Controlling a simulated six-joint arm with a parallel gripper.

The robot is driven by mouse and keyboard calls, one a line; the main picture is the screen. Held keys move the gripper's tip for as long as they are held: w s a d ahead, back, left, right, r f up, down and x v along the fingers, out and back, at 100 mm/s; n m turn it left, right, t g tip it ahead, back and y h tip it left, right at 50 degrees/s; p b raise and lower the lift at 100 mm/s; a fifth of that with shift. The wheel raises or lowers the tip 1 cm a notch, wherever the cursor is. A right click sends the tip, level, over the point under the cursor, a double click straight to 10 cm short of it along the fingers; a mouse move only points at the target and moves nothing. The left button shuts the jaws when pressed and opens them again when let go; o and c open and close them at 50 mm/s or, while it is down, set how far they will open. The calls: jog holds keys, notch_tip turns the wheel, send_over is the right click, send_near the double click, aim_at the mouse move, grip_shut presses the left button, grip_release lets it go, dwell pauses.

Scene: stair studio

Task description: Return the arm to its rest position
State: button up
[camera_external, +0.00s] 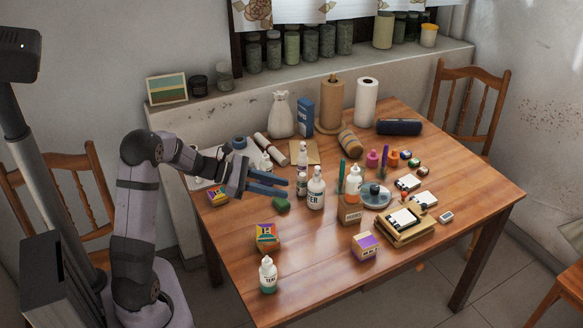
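My arm reaches in from the left over the wooden table (320,265). My gripper (285,188) is above the table's left part, with its two blue fingers pointing right. A gap shows between the fingers and I see nothing held in it. A small green block (281,204) lies on the table just below the fingertips. A white labelled bottle (316,190) stands right of the fingertips; whether they touch cannot be told from this view.
Bottles, boxes, and a tray of books (408,224) crowd the table's middle and right. A colourful box (267,236) and a small bottle (268,274) stand near the front left. Paper rolls (366,102) stand at the back. The front edge is mostly clear.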

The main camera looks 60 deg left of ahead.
jog(key=s+d+r+m+g+p, duration=0.2)
jog(key=s+d+m+g+p, duration=0.25)
jog(key=d, duration=0.55)
jog(key=s+d+r+m+g+p, duration=0.35)
jog(key=s+d+m+p, duration=0.2)
jog(key=d, duration=0.35)
jog(key=s+d+f+m+g+y, duration=0.1)
jog(key=s+m+g+y, duration=0.1)
jog(key=s+m, duration=0.4)
jog(key=s+d+f+m+g+y, duration=0.1)
jog(key=s+m+y, duration=0.3)
jog(key=m, duration=0.9)
jog(key=s+f+g, duration=0.1)
jog(key=s, duration=0.2)
jog(key=shift+f+p, duration=0.3)
jog(key=shift+p, duration=0.1)
